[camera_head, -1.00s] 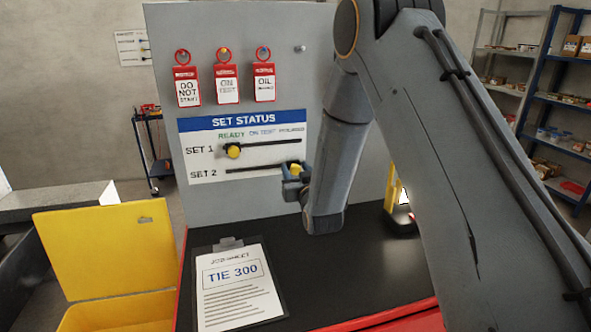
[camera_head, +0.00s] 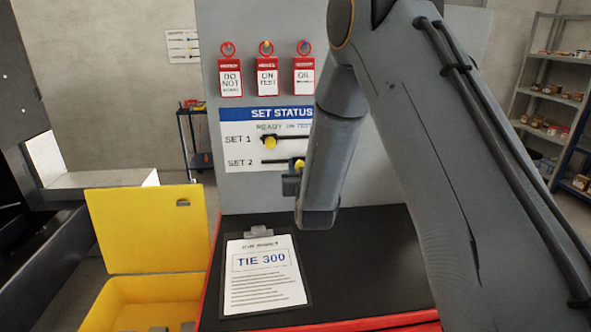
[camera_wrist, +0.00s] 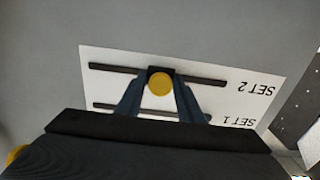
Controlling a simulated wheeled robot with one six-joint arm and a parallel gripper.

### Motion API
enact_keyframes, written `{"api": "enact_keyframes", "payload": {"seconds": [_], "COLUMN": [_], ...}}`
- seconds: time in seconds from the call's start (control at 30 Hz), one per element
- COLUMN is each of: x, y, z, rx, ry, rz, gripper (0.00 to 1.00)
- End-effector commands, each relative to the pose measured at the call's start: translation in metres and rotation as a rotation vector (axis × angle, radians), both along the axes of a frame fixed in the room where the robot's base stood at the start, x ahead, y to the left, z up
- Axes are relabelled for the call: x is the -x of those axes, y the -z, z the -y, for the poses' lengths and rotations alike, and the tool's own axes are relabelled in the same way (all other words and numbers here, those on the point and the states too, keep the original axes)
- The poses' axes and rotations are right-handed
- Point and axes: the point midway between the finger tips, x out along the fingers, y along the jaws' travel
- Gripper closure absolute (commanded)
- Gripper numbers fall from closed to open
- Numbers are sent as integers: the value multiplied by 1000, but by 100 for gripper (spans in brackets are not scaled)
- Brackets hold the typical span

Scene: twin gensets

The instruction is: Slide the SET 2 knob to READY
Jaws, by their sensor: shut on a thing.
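The SET STATUS board (camera_head: 240,152) carries two slots. The yellow SET 2 knob (camera_head: 299,164) sits in the lower slot, roughly below the ON TEST heading, right of READY. In the wrist view the board is upside down and the SET 2 knob (camera_wrist: 160,84) is about midway along its slot (camera_wrist: 205,78). My gripper (camera_head: 291,185) is shut on the knob; its two fingers (camera_wrist: 160,90) flank it. The SET 1 knob (camera_head: 270,142) stands under READY in the upper slot. The arm hides the board's right end in the head view.
Three red-topped tags (camera_head: 267,78) hang above the board. A clipboard job sheet (camera_head: 263,275) lies on the black bench top (camera_head: 370,270). An open yellow box (camera_head: 145,235) is at the left. Shelves (camera_head: 550,90) stand at the far right.

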Motion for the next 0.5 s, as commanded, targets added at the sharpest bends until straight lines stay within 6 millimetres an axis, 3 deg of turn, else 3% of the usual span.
{"api": "enact_keyframes", "payload": {"seconds": [0.27,0.3,0.33,0.5], "x": [0,0,0,0], "y": [-1,-1,-1,-1], "z": [1,1,1,-1], "rx": [0,-1,-1,0], "ry": [3,3,3,0], "rz": [2,2,2,1], "gripper": [100,61,56,56]}}
